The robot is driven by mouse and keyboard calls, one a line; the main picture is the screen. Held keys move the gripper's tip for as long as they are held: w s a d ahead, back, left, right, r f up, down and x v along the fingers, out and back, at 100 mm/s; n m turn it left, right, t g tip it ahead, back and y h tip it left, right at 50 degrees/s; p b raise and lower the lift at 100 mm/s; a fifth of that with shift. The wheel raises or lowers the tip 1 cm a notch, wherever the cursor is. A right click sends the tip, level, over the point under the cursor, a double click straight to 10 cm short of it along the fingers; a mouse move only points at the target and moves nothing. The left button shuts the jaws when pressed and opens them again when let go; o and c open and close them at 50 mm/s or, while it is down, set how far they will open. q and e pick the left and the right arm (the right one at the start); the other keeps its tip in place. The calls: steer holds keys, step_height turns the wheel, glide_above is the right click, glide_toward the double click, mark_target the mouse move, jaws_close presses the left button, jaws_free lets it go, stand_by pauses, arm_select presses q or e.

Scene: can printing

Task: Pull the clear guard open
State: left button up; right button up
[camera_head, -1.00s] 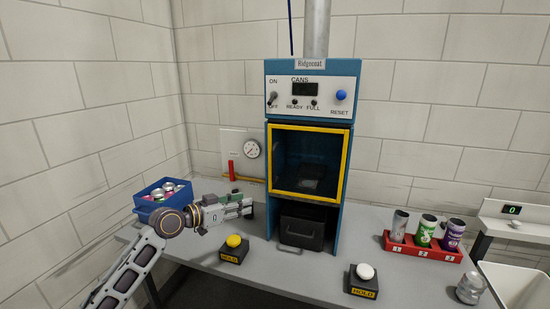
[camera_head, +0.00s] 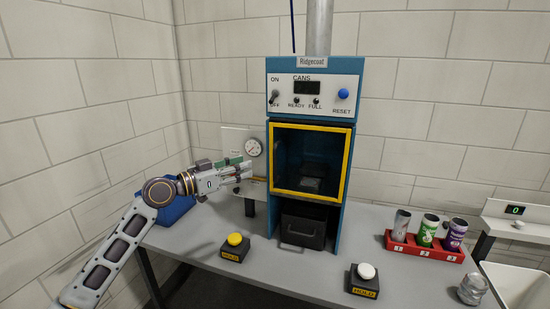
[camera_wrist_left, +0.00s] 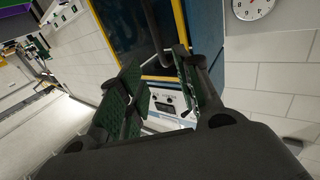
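The clear guard (camera_head: 308,160) is a dark see-through panel in a yellow frame on the front of the blue machine (camera_head: 355,66). It looks closed, its frame flush with the machine front. In the left wrist view the guard (camera_wrist_left: 126,28) shows beyond the fingers, with a dark curved bar (camera_wrist_left: 151,32) on it, which looks like its handle. My left gripper (camera_head: 247,168) is just left of the guard, at about its mid-height. In the wrist view the left gripper (camera_wrist_left: 157,62) has its fingers apart, with nothing held between them. My right gripper is not in view.
A yellow button box (camera_head: 235,247) and a white button box (camera_head: 364,280) stand on the grey table (camera_head: 300,277). A red rack (camera_head: 425,247) of cans is at right. A blue crate (camera_head: 172,211) is partly hidden behind my left arm.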

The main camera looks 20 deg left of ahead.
arm_select(q)
steer(key=shift+p+x, duration=0.95)
steer(key=shift+x, duration=1.6)
steer(key=p, duration=0.2)
glide_above(275, 178)
steer(key=shift+w+a+p, duration=0.1)
steer(key=shift+w+p, duration=0.25)
steer(key=shift+w, duration=0.05)
jaws_close()
